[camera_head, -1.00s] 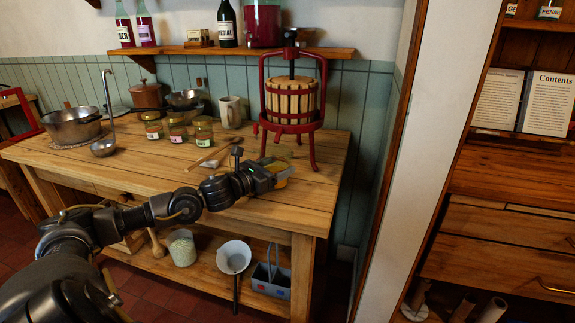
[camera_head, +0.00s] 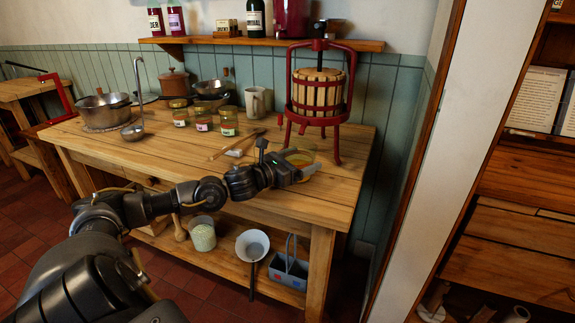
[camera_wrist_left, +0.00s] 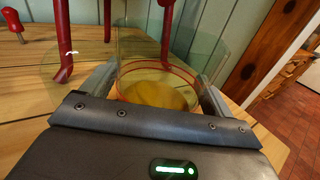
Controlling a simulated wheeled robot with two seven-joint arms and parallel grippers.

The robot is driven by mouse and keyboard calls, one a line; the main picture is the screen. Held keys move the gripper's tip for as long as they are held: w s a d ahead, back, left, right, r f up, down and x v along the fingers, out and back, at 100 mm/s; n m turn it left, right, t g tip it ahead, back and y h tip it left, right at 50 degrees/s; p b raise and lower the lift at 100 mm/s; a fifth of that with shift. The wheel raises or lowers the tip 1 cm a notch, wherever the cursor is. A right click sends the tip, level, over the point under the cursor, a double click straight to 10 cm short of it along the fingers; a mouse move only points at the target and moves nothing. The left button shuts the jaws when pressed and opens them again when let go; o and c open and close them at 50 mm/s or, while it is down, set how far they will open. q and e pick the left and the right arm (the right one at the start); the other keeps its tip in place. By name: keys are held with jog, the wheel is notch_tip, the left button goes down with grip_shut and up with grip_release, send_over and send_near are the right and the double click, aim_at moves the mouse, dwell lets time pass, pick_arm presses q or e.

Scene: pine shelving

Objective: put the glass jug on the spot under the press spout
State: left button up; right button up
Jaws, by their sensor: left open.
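The glass jug (camera_head: 299,159) stands on the table near its right front edge, in front of the red-framed press (camera_head: 320,95). Yellow-orange liquid shows in its bottom. In the left wrist view the clear jug (camera_wrist_left: 155,92) sits between the two fingers; a thin red ring shows around the liquid, and I cannot tell whether it is on the jug or beneath it. My left gripper (camera_head: 303,172) is open around the jug at table height. Contact with the glass is unclear. The spout and the spot under it cannot be made out. My right gripper is not in view.
Several jars (camera_head: 203,122), a mug (camera_head: 257,101) and wooden utensils (camera_head: 232,146) stand or lie left of the press. A pot (camera_head: 103,112) and a ladle (camera_head: 132,131) are further left. The press legs stand close behind the jug. A shelf (camera_head: 360,45) hangs above.

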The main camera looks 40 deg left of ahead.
pick_arm(q)
jog(key=s, duration=0.4)
jog(key=s+a, duration=0.1)
jog(key=s, duration=0.1)
jog(key=shift+s+a+f, duration=0.1)
jog(key=shift+s, duration=0.15)
jog(key=s+p, duration=0.1)
jog(key=s, duration=0.1)
jog(key=s+a+p, duration=0.1)
jog(key=s, duration=0.1)
jog(key=shift+s, duration=0.65)
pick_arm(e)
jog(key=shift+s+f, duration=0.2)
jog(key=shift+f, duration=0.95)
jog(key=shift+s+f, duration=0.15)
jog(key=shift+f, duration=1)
